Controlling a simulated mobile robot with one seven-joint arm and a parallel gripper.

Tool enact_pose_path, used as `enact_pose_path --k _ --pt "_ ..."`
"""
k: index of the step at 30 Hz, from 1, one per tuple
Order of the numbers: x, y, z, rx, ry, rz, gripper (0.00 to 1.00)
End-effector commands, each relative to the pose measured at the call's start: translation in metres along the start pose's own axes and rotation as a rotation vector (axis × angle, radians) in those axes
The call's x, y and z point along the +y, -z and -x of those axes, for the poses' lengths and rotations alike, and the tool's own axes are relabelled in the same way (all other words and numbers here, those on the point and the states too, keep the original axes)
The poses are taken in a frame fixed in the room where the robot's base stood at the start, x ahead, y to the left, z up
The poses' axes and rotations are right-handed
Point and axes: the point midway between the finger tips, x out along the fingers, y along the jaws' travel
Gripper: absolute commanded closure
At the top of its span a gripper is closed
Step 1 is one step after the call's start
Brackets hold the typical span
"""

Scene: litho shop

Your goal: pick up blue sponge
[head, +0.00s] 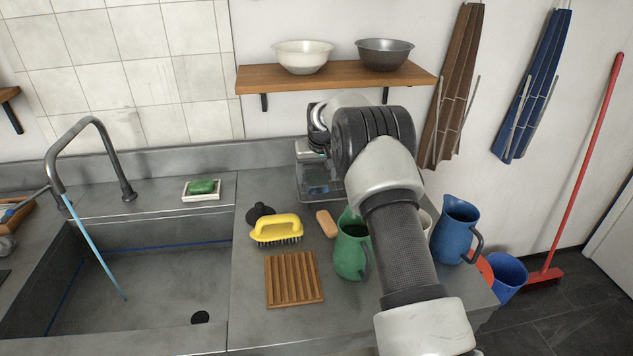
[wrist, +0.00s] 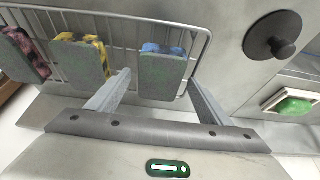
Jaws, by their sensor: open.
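The blue sponge (wrist: 162,66) stands in a wire rack in the wrist view, its grey-green scouring face towards the camera and blue along its upper edge. My gripper (wrist: 158,78) is open, with one finger to each side of the blue sponge; neither finger visibly touches it. In the head view my gripper (head: 316,150) is over the rack at the back of the counter, mostly hidden by my arm. A small blue patch of the sponge (head: 318,190) shows below it.
A yellow sponge (wrist: 82,58) and a reddish sponge (wrist: 24,55) share the wire rack (wrist: 200,32). A black plug (head: 260,212), yellow brush (head: 277,228), tan block (head: 326,223), green jug (head: 350,250) and blue jug (head: 456,228) stand nearby. A shelf (head: 340,75) holds bowls above.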

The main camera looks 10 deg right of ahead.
Motion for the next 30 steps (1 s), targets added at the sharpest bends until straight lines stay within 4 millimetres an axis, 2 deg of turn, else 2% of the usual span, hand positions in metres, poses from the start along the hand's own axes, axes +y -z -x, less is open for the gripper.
enact_pose_path --k 17,25,30 --pt "0.0001 -0.0018 -0.0041 0.000 0.000 0.000 0.27" --pt "0.0000 -0.0018 -0.0040 0.000 0.000 0.000 0.71" --pt "0.0000 -0.0017 -0.0040 0.000 0.000 0.000 0.71"
